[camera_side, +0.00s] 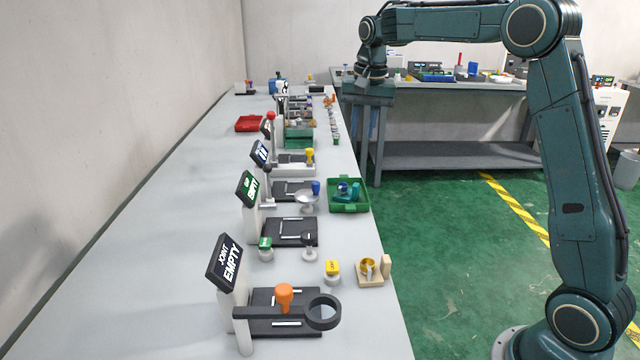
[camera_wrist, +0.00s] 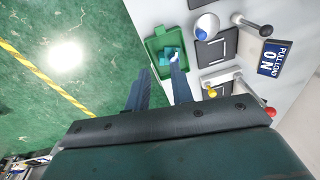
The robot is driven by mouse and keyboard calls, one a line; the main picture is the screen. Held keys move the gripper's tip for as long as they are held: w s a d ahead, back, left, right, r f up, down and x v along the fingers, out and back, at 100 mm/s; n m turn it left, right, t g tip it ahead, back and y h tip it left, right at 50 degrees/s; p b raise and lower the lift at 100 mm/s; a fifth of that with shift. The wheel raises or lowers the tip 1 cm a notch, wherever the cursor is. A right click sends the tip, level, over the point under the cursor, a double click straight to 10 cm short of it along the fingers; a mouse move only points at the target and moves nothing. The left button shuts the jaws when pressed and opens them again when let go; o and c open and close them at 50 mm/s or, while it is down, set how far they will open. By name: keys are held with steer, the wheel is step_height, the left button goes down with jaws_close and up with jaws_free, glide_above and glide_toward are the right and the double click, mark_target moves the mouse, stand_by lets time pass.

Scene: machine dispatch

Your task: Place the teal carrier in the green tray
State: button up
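The green tray (camera_side: 363,208) sits at the right edge of the long grey bench, and it also shows at the top of the wrist view (camera_wrist: 150,47). A teal piece (camera_side: 353,192), which looks like the teal carrier, lies inside the tray.
Several stations with signs line the bench, including an orange-knobbed one (camera_side: 284,296) in front. A red tray (camera_side: 249,123) and a green rack (camera_side: 298,138) stand farther back. A second bench (camera_side: 440,155) stands behind my gripper. Open green floor lies to the right.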

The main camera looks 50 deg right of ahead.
steer(key=s+a+r+n+t, duration=0.2)
steer(key=s+a+n, duration=0.3)
steer(key=s, duration=0.6)
steer(key=s+a+r+n+t, duration=0.1)
steer(key=s+a+r+n, duration=0.1)
steer(key=s+a, duration=0.75)
steer(key=s+f+n+t, duration=0.1)
steer(key=s+f+n, duration=0.2)
steer(key=s, duration=0.7)
step_height(320, 180, down, 2)
steer(key=shift+s+d+f, duration=0.15)
steer(key=shift+s+d, duration=0.05)
steer(key=shift+s, duration=0.15)
